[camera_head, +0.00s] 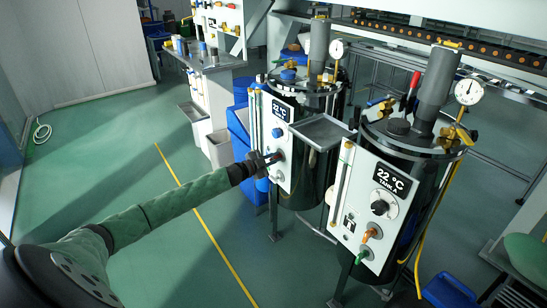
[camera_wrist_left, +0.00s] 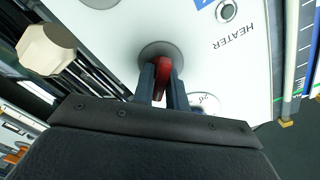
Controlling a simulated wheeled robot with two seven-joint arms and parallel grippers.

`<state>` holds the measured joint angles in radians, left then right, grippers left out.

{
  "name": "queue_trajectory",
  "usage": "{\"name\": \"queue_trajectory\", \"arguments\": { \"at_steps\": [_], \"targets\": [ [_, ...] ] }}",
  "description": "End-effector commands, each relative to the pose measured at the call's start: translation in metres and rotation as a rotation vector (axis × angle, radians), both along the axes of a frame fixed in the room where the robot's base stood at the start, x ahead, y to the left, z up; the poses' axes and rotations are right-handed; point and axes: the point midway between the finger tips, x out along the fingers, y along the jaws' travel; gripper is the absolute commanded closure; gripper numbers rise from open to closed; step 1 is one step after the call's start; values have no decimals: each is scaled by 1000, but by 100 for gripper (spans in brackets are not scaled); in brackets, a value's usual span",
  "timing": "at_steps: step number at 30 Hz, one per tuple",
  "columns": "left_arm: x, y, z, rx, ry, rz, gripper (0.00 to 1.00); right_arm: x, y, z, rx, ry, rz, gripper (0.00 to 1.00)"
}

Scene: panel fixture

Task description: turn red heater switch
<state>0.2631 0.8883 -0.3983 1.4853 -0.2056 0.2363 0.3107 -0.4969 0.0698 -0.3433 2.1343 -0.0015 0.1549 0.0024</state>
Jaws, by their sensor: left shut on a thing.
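The red heater switch (camera_wrist_left: 163,72) is a red knob on a round grey base, set in a white panel (camera_wrist_left: 245,65) marked HEATER, which reads upside down in the left wrist view. My left gripper (camera_wrist_left: 161,88) is shut on the red knob, one dark finger on each side of it. In the head view my left arm reaches from the lower left, and the left gripper (camera_head: 268,160) is at the white panel (camera_head: 282,132) of the farther tank, labelled 22 °C. The knob is mostly hidden there by the gripper. My right gripper is not in view.
A grey tray (camera_head: 322,131) sits between the tanks, close right of the gripper. A blue container (camera_head: 238,130) stands behind the arm.

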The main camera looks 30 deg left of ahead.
Motion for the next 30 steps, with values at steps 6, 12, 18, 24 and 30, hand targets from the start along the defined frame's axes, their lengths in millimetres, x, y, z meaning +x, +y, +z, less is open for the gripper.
{"name": "queue_trajectory", "arguments": {
  "at_steps": [6,12,18,24,30],
  "targets": [
    [-1,-1,-2,188,-77,-1,100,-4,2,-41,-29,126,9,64],
    [-1,-2,-3,361,-148,-1,100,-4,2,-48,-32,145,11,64],
    [-1,-2,-5,512,-210,-1,100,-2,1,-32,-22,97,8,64],
    [-1,-2,-5,623,-257,-2,100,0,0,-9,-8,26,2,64],
    [-1,-2,-6,690,-285,-2,100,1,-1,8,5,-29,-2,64]
  ]
}}
